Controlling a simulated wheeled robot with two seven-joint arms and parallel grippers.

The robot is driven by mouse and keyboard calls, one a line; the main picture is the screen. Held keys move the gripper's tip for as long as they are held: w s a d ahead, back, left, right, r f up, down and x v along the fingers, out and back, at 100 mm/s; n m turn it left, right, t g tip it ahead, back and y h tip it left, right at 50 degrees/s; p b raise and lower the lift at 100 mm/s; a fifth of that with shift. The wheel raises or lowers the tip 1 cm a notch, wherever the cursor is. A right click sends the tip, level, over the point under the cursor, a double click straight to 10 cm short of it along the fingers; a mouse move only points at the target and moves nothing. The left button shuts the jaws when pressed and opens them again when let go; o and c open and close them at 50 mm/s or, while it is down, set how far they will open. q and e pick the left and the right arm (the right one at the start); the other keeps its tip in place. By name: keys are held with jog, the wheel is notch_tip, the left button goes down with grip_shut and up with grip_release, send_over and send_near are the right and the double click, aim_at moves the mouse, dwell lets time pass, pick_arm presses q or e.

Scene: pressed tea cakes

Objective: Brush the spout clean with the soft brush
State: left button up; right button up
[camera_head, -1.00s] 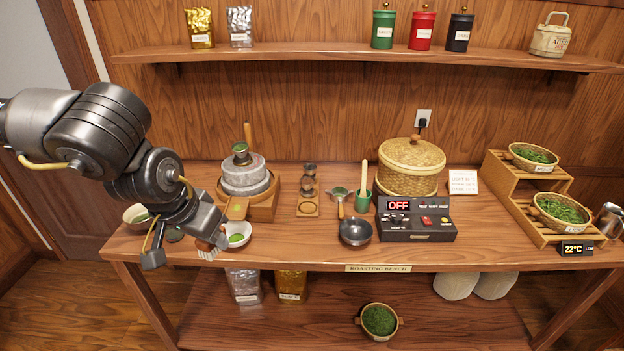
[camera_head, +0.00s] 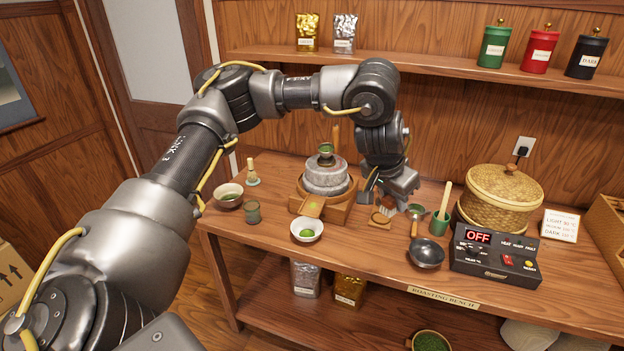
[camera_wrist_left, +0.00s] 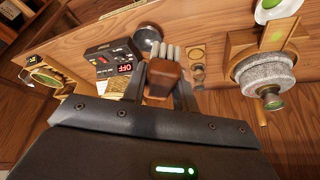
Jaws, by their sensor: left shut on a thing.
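The stone mill (camera_head: 325,175) stands in a wooden tray with a pale, green-tinged spout (camera_head: 312,205) at its front. The mill also shows in the wrist view (camera_wrist_left: 264,72), with its spout (camera_wrist_left: 278,34) at the upper right. A white bowl (camera_head: 307,230) with green powder stands below the spout. My left gripper (camera_head: 388,206) is right of the mill, low over the bench. In the wrist view it is shut on the soft brush (camera_wrist_left: 163,82), with a brown handle and pale bristles. The brush is apart from the spout. My right gripper is not in view.
Right of my gripper are a green scoop (camera_head: 415,210), a green cup (camera_head: 439,223), a dark pan (camera_head: 426,252) and a roaster control box (camera_head: 495,255). A bowl (camera_head: 229,195), a whisk (camera_head: 252,174) and a green tin (camera_head: 252,211) stand left of the mill.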

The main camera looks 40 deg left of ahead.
pick_arm(q)
jog(key=w+a+f+n+p, duration=0.1)
jog(key=w+a+n, duration=0.1)
jog(key=w+a, duration=0.45)
jog(key=n+y+p, duration=0.2)
jog(key=n+y, duration=0.1)
jog(key=n, duration=0.1)
send_near(315, 201)
jog(key=w+f+b, duration=0.1)
jog(key=b, duration=0.2)
jog(key=w+a+f+b, duration=0.1)
jog(key=b, duration=0.3)
jog(key=shift+w+f+t, duration=0.2)
jog(key=shift+f+t, duration=0.1)
jog(key=shift+w+a+f, duration=0.1)
jog(key=shift+f, duration=0.75)
jog(key=shift+f, duration=0.65)
jog(key=shift+f+p, duration=0.1)
jog(key=shift+p, duration=0.3)
dwell(0.4)
